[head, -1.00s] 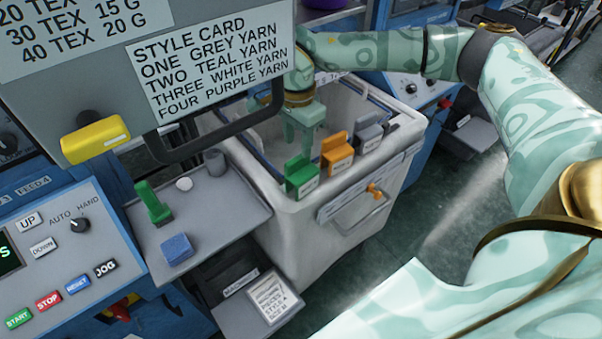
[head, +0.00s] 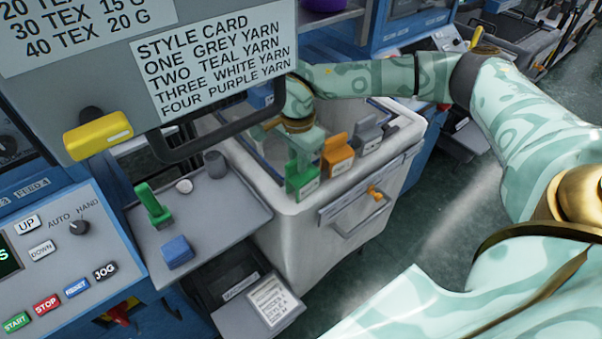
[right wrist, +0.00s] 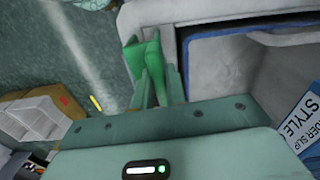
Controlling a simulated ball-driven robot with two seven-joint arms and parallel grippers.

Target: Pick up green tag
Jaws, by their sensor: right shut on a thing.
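The green tag (head: 302,184) is at the near corner of the white bin's rim, upright, with a pale label on its face. My right gripper (head: 305,146) has come down on it from above and is shut on its upper part. In the right wrist view the green tag (right wrist: 146,58) shows between the two fingers of the right gripper (right wrist: 157,80), beside the bin's edge. Whether the tag still touches the rim cannot be told. My left gripper is not in view.
An orange tag (head: 338,155) and a grey tag (head: 367,135) stand along the same rim of the white bin (head: 330,240). The style card panel (head: 215,60) hangs close at upper left.

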